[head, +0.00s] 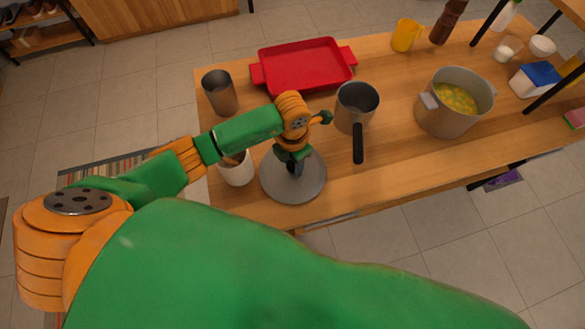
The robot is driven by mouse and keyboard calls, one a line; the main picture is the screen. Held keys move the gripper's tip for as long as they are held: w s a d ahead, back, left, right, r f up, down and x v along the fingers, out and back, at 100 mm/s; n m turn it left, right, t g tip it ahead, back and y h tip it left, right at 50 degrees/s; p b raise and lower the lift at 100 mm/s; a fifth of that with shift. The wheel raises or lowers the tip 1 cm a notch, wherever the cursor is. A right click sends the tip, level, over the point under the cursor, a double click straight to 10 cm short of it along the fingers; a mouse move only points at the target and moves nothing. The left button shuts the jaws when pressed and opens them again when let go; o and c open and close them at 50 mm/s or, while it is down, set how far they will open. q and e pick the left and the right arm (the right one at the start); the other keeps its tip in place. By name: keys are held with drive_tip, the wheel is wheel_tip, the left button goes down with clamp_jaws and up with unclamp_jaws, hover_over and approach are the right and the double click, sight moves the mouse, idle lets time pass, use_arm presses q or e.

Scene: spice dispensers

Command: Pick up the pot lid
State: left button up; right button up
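The pot lid (274,183) is a round grey disc near the front left edge of the wooden table, and it looks level. My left gripper (294,168) points down over the middle of the lid, with its dark fingers at the lid's centre. The gripper hides the lid's knob, so I cannot tell whether the fingers are shut on it. I also cannot tell whether the lid touches the table. The pot (447,121), grey with yellow-green soup, stands open to the right. My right gripper is not in view.
A saucepan (355,105) stands right of my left gripper, its black handle toward the front. A white cup (238,173) stands close left of the lid. A metal cup (219,93) and a red tray (303,66) are behind. A yellow mug (405,36) stands at the back.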

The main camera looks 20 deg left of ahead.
use_arm(q)
clamp_jaws()
idle(1.1)
